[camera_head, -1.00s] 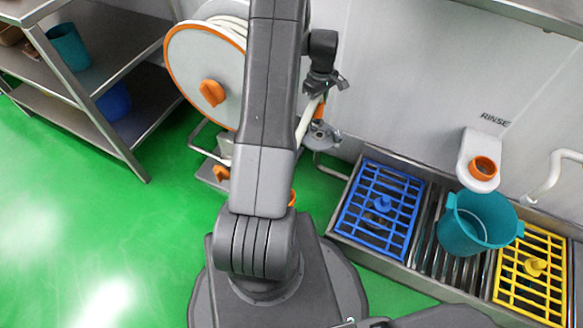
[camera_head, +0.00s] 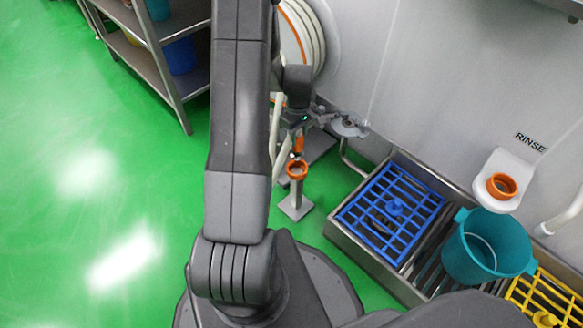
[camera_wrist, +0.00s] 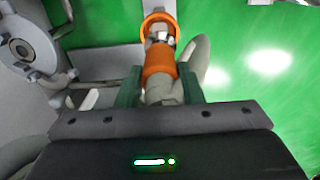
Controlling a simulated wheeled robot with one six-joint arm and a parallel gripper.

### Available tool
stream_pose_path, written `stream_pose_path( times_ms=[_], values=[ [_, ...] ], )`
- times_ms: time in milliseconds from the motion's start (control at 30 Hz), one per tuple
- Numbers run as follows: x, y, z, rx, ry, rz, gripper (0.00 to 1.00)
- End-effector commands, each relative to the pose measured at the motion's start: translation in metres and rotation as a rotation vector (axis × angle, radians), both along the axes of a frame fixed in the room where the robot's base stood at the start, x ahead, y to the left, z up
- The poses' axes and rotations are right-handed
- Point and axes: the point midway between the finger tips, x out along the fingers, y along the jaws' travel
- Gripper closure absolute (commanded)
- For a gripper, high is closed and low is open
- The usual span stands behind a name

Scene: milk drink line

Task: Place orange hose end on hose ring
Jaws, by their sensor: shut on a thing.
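The orange hose end (camera_head: 298,145) is held in my gripper (camera_head: 296,124), just above the hose ring. In the wrist view the orange hose end (camera_wrist: 159,69) is between the two green fingers of my gripper (camera_wrist: 160,88), its metal tip pointing toward the ring. The hose ring (camera_head: 297,168) is an orange ring on a short grey post; in the wrist view it shows as an orange ring (camera_wrist: 146,26) around the metal tip's outline. I cannot tell whether the tip is inside the ring or only in front of it.
The hose reel (camera_head: 303,40) stands behind my arm against the wall. A grey round fitting (camera_head: 349,125) sits right of my gripper. A steel trough with a blue grate (camera_head: 380,222) and a teal bucket (camera_head: 480,248) is at right. Green floor is clear at left.

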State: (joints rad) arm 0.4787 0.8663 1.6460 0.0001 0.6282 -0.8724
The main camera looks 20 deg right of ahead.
Motion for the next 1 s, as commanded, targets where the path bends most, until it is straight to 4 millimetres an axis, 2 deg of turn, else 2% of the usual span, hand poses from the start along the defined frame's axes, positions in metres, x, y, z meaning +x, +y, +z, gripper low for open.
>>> stream_pose_path(
  times_ms=[33, 200, 367, 567, 967, 1000],
  values=[
    [-0.001, 0.0, -0.012, 0.001, 0.003, 0.0, 1.0],
    [0.0, 0.0, -0.045, 0.002, 0.003, 0.0, 1.0],
    [0.0, 0.0, -0.059, 0.001, 0.001, 0.001, 1.0],
    [0.0, 0.0, -0.088, 0.001, 0.001, 0.001, 1.0],
    [0.0, 0.0, -0.093, 0.0, 0.0, 0.001, 1.0],
    [0.0, 0.0, -0.093, 0.001, 0.001, 0.001, 0.63]
  ],
)
